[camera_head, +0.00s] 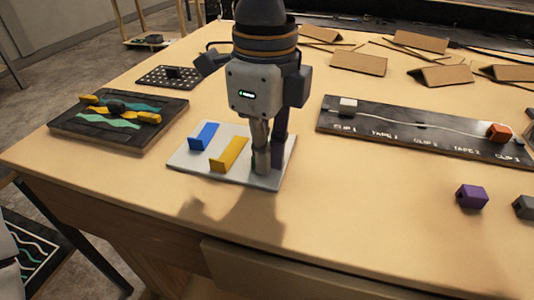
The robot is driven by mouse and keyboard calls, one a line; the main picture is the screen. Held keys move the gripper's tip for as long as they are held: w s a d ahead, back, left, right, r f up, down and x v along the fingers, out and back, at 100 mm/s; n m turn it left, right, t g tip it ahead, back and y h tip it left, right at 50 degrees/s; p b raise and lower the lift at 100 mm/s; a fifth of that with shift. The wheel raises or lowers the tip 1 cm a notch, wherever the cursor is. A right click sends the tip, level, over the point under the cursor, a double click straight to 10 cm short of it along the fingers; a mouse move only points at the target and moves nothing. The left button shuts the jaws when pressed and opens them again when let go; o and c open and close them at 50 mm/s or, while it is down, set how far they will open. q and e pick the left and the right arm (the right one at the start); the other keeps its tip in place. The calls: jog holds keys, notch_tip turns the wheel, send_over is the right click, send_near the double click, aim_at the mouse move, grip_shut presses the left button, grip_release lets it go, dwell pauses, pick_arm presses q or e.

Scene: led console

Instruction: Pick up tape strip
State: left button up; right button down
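A pale grey board (187,161) lies near the middle of the table. A blue tape strip (204,136) and a yellow tape strip (229,154) stand on it, apart from the gripper. My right gripper (269,163) points down at the board's right side, its fingertips low, close to the surface. A purple piece (277,159) shows at the fingertips, with a trace of green on their left; both are mostly hidden by the fingers. I cannot tell whether the fingers grip anything. My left gripper is not in view.
A black console strip (420,137) labelled with clips and tapes lies to the right, with a white clip (348,106) and an orange clip (498,132). A purple block (472,196) sits at front right. A dark board (120,130) lies left; folded cardboard (358,62) lies behind.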

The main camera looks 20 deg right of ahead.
jog(key=shift+r, duration=0.25)
notch_tip(320, 180, up, 3)
jog(key=shift+s+a+r, duration=0.1)
jog(key=s+a+r, duration=0.5)
jog(key=s+r, duration=0.8)
jog(key=shift+r, duration=0.25)
